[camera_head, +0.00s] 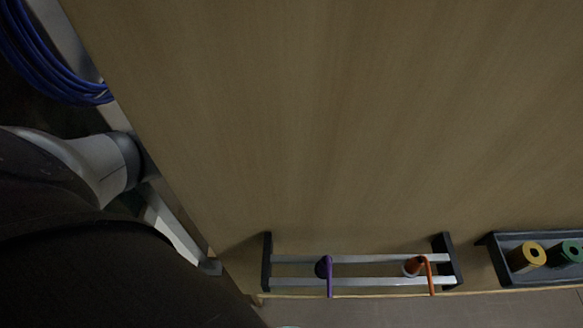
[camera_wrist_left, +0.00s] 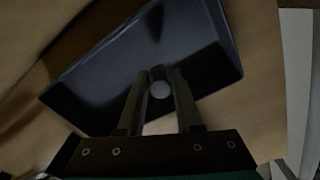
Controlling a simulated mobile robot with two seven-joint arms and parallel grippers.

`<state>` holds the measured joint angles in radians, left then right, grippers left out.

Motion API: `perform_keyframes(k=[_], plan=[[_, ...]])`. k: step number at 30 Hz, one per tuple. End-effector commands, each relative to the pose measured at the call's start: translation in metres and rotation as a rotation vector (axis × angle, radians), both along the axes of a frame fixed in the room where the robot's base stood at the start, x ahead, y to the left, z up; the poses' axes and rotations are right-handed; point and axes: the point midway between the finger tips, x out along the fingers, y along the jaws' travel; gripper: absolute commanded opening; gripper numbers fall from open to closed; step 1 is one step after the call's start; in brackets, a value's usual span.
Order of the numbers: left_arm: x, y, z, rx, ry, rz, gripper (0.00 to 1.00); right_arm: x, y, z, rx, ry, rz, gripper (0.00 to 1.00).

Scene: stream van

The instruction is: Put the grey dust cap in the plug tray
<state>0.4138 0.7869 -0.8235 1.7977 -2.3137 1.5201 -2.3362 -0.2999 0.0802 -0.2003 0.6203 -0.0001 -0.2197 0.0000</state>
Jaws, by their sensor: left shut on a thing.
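In the left wrist view a small round grey dust cap (camera_wrist_left: 160,90) sits between the two fingers of my left gripper (camera_wrist_left: 160,76). The gripper is shut on it. Behind them is a dark, shallow rectangular tray (camera_wrist_left: 217,72), with the cap over its middle in the picture. The part of the tray that shows looks empty; the fingers hide some of it. I cannot tell how high the cap is above its floor. The cap and this tray are not seen in the head view. My right gripper is in neither view.
In the head view a rack (camera_head: 355,283) with a purple item (camera_head: 329,273) and an orange item (camera_head: 426,268) stands at the wooden board's (camera_head: 340,120) lower edge. To its right a dark tray (camera_head: 511,268) holds yellow and green cylinders. Blue cable (camera_head: 40,65) hangs upper left.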

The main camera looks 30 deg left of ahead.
Motion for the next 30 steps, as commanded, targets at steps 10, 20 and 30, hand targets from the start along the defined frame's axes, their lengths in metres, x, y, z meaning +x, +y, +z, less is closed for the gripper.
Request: perform_keyframes(k=[10, 20, 30], plan=[[0.0, 0.0, -0.023, 0.0, -0.002, 0.001, 0.0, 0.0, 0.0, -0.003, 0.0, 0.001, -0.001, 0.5], [0.0, 0.0, -0.026, 0.0, -0.001, 0.0, 0.43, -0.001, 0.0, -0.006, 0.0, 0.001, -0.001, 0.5], [0.0, 0.0, -0.026, 0.0, -0.001, 0.001, 0.64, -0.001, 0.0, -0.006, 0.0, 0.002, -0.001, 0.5]])
